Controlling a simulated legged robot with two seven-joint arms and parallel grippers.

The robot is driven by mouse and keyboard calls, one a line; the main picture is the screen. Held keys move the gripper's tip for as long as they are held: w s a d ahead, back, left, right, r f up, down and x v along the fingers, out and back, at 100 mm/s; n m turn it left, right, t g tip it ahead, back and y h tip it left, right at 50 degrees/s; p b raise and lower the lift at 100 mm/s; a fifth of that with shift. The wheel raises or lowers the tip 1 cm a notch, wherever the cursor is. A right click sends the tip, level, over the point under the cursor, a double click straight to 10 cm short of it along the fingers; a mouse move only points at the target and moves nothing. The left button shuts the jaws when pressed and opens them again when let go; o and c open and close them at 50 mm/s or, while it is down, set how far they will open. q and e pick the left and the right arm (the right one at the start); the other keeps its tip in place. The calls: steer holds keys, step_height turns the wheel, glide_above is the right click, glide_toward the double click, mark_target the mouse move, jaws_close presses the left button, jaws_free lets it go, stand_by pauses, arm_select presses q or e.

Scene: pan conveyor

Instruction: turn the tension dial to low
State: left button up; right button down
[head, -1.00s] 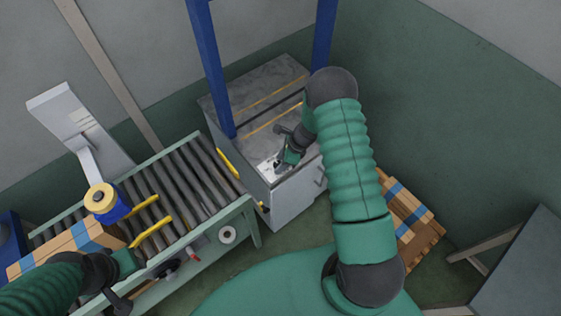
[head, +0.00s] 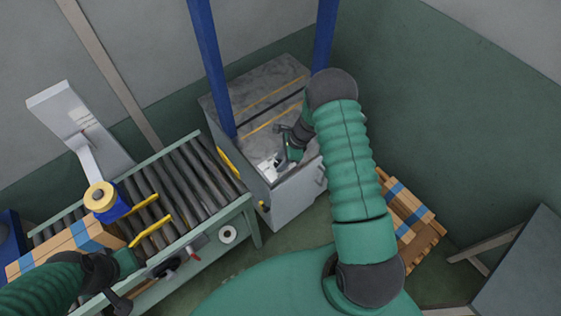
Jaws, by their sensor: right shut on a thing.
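The strapping machine (head: 292,203) is a grey cabinet with a dark, yellow-striped top and a small white panel (head: 264,168) at its near left corner. My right gripper (head: 277,161) points down at this panel and is shut on the tension dial there. The dial is small and mostly hidden by the gripper, so I cannot read its setting. My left gripper (head: 128,262) is at the lower left, by the near side of the conveyor; its fingers do not show clearly.
The roller conveyor (head: 190,176) runs up to the machine's left side. A cardboard box (head: 66,247) and a yellow-topped tape head (head: 101,197) are at its left. Blue posts (head: 210,65) rise by the machine. More cartons (head: 408,212) lie on a pallet at right.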

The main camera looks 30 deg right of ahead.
steer(key=n+b, duration=0.1)
steer(key=n, duration=0.1)
steer(key=n+g, duration=0.1)
steer(key=n+g+b, duration=0.1)
steer(key=n, duration=0.1)
steer(key=shift+w+d+n+b, duration=0.2)
steer(key=shift+w+n+b, duration=0.1)
steer(key=shift+w+b, duration=0.05)
steer(key=n+g+b, duration=0.1)
steer(key=n, duration=0.1)
steer(key=shift+w+n, duration=0.1)
steer(key=shift+n, duration=0.2)
steer(key=shift+w+r+n+b, duration=0.1)
steer(key=shift+r+n+b, duration=0.05)
steer(key=shift+n+b, duration=0.45)
steer(key=c, duration=1.4)
jaws_free()
steer(key=o, duration=0.4)
steer(key=shift+g, duration=0.3)
steer(key=b+v, duration=0.1)
steer(key=v, duration=1.5)
steer(key=shift+d+r, duration=0.2)
steer(key=shift+d, duration=0.15)
